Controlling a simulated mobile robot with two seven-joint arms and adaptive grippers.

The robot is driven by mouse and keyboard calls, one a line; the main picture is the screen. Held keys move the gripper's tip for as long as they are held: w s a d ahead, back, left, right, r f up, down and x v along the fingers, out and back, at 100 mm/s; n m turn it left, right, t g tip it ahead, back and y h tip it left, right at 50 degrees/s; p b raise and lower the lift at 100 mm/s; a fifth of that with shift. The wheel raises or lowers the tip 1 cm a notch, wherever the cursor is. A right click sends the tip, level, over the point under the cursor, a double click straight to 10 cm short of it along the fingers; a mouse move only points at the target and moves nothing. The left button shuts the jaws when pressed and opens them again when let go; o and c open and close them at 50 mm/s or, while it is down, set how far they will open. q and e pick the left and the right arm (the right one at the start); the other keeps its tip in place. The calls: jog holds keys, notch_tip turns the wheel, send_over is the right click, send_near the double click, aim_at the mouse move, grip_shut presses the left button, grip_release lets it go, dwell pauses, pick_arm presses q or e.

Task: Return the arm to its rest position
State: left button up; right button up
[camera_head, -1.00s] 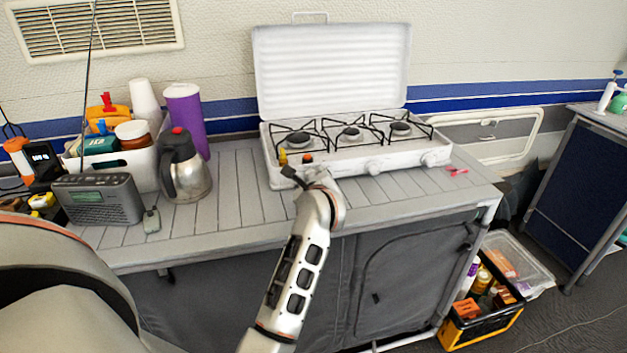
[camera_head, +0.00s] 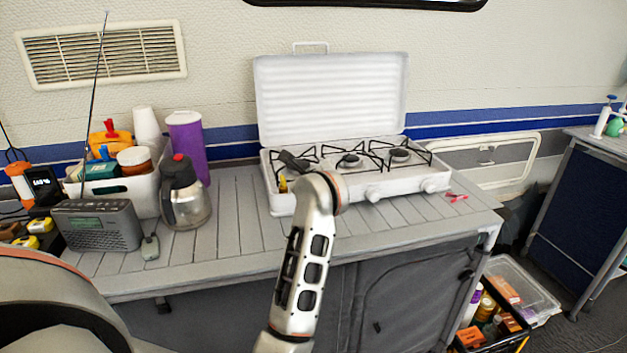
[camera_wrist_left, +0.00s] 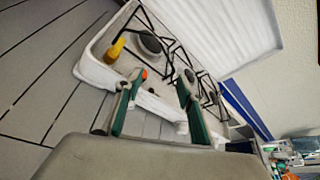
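My left gripper (camera_head: 293,161) is a small dark shape at the end of the pale arm in the head view, in front of the left burner of the stove. My wrist hides part of it. In the left wrist view its two green-sided fingers (camera_wrist_left: 160,82) are spread apart with nothing between them. The white camping stove (camera_head: 388,182) stands on the counter with its lid up; its front edge also shows in the left wrist view (camera_wrist_left: 92,68), beyond the fingers. My right gripper is not in view.
The slatted counter (camera_head: 235,215) is clear left of the stove. Small pink-red items (camera_head: 457,197) lie right of the stove. A crate (camera_head: 515,344) is on the floor.

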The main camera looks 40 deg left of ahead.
pick_arm(q)
jog(key=shift+a, duration=0.1)
dwell(0.3)
